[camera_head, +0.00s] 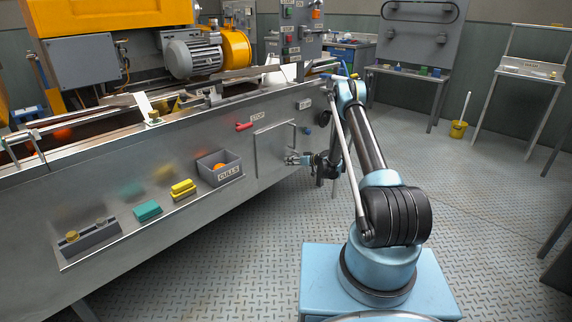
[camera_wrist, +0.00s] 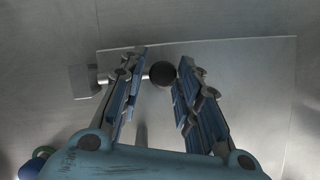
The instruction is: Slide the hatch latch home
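The hatch (camera_head: 272,150) is a square grey metal door on the front of the machine; its panel fills much of the wrist view (camera_wrist: 245,85). The latch in the wrist view has a round black knob (camera_wrist: 163,74) on a pale metal bolt, with a grey block (camera_wrist: 84,81) to its left past the panel edge. My gripper (camera_head: 290,160) is in front of the hatch's right side. In the wrist view my gripper (camera_wrist: 160,68) is open, with blue-padded fingers either side of the knob. The right finger is very close to the knob; contact cannot be told. The fingers hide part of the bolt.
A red handle (camera_head: 244,126) is on the machine front left of the hatch. A CULLS bin (camera_head: 220,168) and yellow blocks (camera_head: 183,188) stand on a low ledge to the left. Green (camera_wrist: 45,151) and blue buttons are near my wrist. Open floor lies to the right.

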